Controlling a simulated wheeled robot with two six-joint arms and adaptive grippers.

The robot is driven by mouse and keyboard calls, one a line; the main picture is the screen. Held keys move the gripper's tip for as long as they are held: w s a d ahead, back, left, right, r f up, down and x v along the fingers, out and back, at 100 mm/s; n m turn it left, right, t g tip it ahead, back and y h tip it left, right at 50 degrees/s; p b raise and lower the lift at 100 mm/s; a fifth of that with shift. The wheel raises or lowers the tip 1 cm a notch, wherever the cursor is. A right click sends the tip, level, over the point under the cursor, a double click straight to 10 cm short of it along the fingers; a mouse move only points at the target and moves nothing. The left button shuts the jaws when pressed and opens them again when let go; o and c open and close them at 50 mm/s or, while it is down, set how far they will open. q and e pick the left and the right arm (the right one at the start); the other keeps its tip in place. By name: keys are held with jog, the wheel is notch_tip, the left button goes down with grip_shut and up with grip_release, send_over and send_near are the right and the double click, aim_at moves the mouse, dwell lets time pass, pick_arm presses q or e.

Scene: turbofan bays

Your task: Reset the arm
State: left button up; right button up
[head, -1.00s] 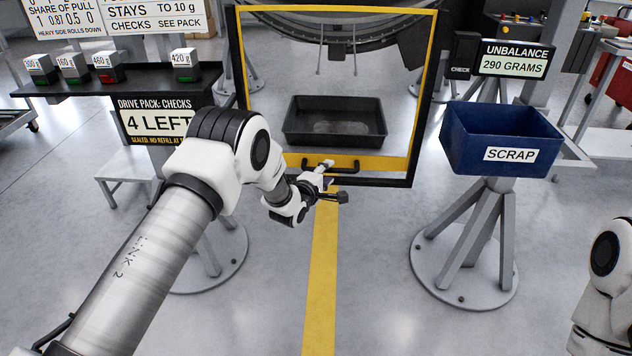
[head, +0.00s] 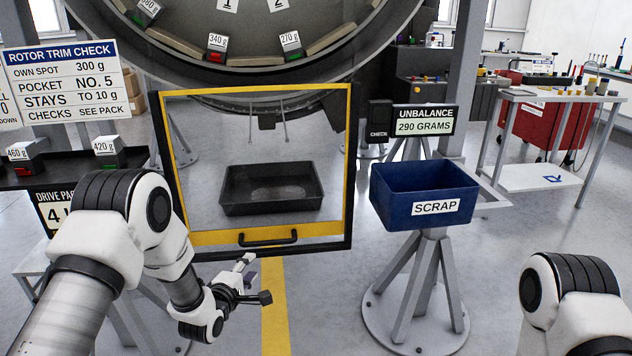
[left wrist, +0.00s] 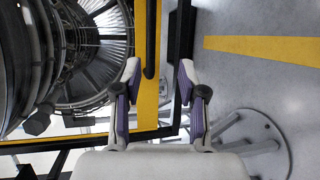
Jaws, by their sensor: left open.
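My left arm comes in from the left in the head view. Its gripper (head: 256,278) is in front of the lower edge of the yellow-framed clear guard (head: 349,165), near the black handle (head: 268,238). In the left wrist view the left gripper's two fingers (left wrist: 158,95) stand apart with nothing between them. The handle's bar (left wrist: 151,40) shows beyond the fingers; I cannot tell whether they touch it. Of my right arm only a white joint shows at the lower right of the head view; its gripper is out of view.
A blue SCRAP bin (head: 424,194) stands on a pedestal at right. A black tray (head: 271,190) shows through the guard. Weights, including a 420 g one (head: 106,157), sit on a dark shelf at left. The rotor ring (head: 215,72) is above. Floor between guard and bin is clear.

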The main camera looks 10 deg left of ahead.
pick_arm(q)
jog(key=s+f+m+g+p, duration=0.1)
jog(key=s+f+g+p, duration=0.2)
jog(key=s, duration=0.5)
jog(key=s+d+f+m+g+y+p, duration=0.1)
jog(key=s+f+m+g, duration=0.15)
jog(key=s+f, duration=0.4)
jog(key=s+f+m+g+p, duration=0.1)
jog(key=s+f+g+p, duration=0.15)
jog(key=s, duration=0.65)
jog(key=s+m+g, duration=0.7)
jog(key=s+m, duration=0.5)
jog(key=s, duration=0.8)
jog(key=shift+a+f+m+g+y+p, duration=0.2)
jog(key=shift+a+m+g+y+p, duration=0.1)
jog(key=shift+a+m+y+p, duration=0.1)
pick_arm(e)
notch_tip(320, 180, up, 9)
jog(key=shift+f, duration=0.15)
